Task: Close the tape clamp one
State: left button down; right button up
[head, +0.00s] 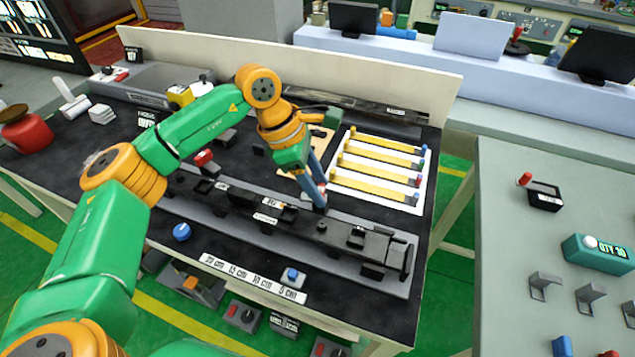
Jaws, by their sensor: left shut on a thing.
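A long black fixture (240,207) lies on the dark bench top, with small white labels and several raised black clamp parts. A black block (356,238) stands on it right of my gripper. My left gripper (319,200) points down at the middle of this fixture, its blue-grey fingers close together. It is shut on a small part at the fixture, mostly hidden by the fingers; I cannot read which clamp it is. A small red and white bit shows beside the fingertips. My right gripper is not in view.
A white board with yellow strips (378,165) lies behind the gripper on the right. A length scale (254,278) and a blue knob (181,232) are at the front. A red pot (27,132) stands far left. A grey table (510,270) stands right, across a gap.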

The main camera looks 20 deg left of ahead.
pick_arm(q)
jog(key=n+b, duration=0.1)
jog(key=n+t+b, duration=0.1)
jog(key=n, duration=0.1)
jog(key=shift+s+f, duration=0.1)
jog(key=shift+f, duration=0.1)
jog(key=n+b, duration=0.2)
jog(key=n+t+y+b, duration=0.1)
jog(key=n, duration=0.1)
jog(key=shift+d+t+b, duration=0.15)
jog(key=shift+t+b, duration=0.15)
jog(key=shift+b, duration=0.1)
jog(key=n+y+b, duration=0.1)
jog(key=n, duration=0.1)
jog(key=n+y+b, duration=0.1)
jog(key=n, duration=0.1)
jog(key=shift+s+d+r+n+t+b, duration=0.1)
jog(key=shift+n+t+b, duration=0.2)
jog(key=shift+n+t, duration=0.1)
jog(key=shift+r+n+y+b, duration=0.15)
jog(key=shift+n+y+b, duration=0.55)
jog(key=shift+n, duration=0.9)
jog(key=shift+c, duration=1.6)
grip_release()
